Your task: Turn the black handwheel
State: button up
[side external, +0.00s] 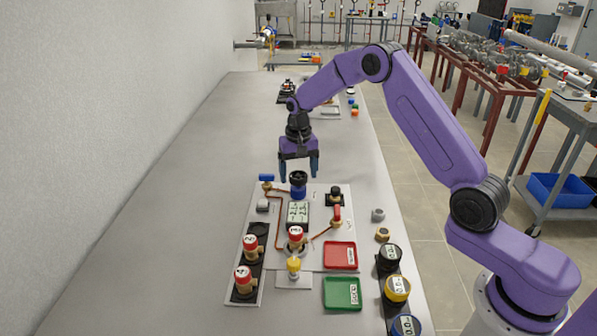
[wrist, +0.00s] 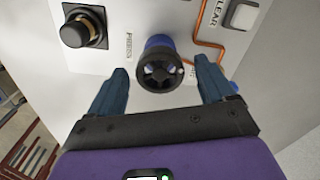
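The black handwheel (side external: 298,177) sits on top of a blue body (side external: 298,191) at the far edge of the white panel. In the wrist view the black handwheel (wrist: 159,70) shows as a spoked wheel, with a light dot on its rim. My gripper (side external: 299,176) is above the panel, pointing down over the handwheel. Its blue fingers are spread and empty. In the wrist view my gripper (wrist: 161,80) has one finger to each side of the handwheel, with gaps on both sides. I cannot tell the exact height of the fingertips against the wheel.
A black knob (wrist: 84,27) stands left of the handwheel in the wrist view. A copper pipe (wrist: 208,50) and white button (wrist: 241,16) are at right. The side view shows a blue-handled valve (side external: 266,179), a red-handled valve (side external: 337,215), and red (side external: 341,256) and green (side external: 342,294) trays.

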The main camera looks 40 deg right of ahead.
aim_at(298, 175)
notch_tip(298, 175, up, 17)
jog(key=shift+r, duration=0.2)
dwell(0.5)
dwell(0.3)
jog(key=s+a+n, duration=0.4)
jog(key=s+a, duration=0.2)
jog(key=s, duration=0.3)
jog(key=s+a+n, duration=0.4)
jog(key=s+a, duration=0.2)
jog(key=s, duration=0.3)
jog(key=s+d+f+n, duration=0.2)
jog(key=s+n, duration=0.3)
jog(key=s, duration=0.7)
jog(key=s+d+f+n, duration=0.3)
jog(key=s+n, duration=0.1)
jog(key=s, duration=0.8)
jog(key=shift+s+d+f+n, duration=0.2)
jog(key=shift+s+d+n, duration=0.15)
jog(key=shift+n, duration=0.05)
dwell(1.1)
